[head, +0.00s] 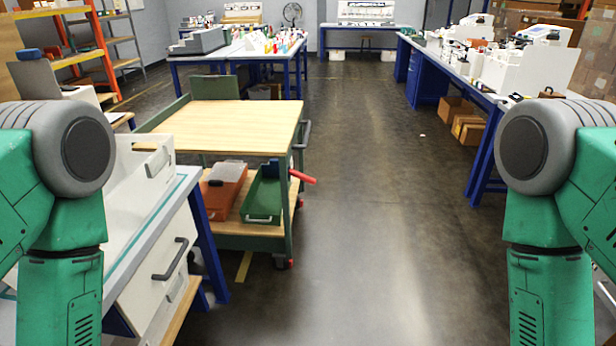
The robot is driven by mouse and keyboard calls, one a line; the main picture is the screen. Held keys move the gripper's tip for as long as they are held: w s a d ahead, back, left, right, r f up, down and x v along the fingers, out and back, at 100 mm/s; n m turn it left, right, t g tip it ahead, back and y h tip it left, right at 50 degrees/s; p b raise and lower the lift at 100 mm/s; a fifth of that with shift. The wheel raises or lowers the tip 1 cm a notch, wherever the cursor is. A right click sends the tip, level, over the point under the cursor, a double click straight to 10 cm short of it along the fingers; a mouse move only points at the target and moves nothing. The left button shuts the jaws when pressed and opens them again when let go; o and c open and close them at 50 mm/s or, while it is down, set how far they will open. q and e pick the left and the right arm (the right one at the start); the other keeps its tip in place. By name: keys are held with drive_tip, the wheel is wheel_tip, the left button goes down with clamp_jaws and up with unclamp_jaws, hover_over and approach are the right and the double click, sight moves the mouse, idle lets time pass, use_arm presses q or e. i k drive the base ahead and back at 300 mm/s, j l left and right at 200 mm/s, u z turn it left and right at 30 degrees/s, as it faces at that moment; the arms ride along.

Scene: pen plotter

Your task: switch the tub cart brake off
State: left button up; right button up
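The tub cart has a pale wooden top (225,127) and a dark green frame. It stands left of centre in the head view. Its lower shelf holds a red-brown tub (218,195) and a green tub (262,200). A red lever (302,177) sticks out to the right from the cart's near right side, at about mid height. I cannot tell whether it is the brake or how it is set.
A workbench with a white drawer unit (155,270) stands at near left, close to the cart's near side. A long blue-legged bench (480,90) runs along the right, with cardboard boxes (467,130) beneath. The dark floor (380,210) right of the cart is clear.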

sight(294, 173)
drive_tip(key=i+l+u, duration=0.1)
drive_tip(key=i, duration=0.4)
drive_tip(key=i+l, duration=0.25)
drive_tip(key=i, duration=0.2)
drive_tip(key=i+l+u, duration=0.15)
drive_tip(key=i, duration=0.35)
drive_tip(key=i+l, duration=0.25)
drive_tip(key=i, duration=0.2)
drive_tip(key=i+l+u, duration=0.15)
drive_tip(key=i, duration=0.35)
drive_tip(key=l, duration=0.1)
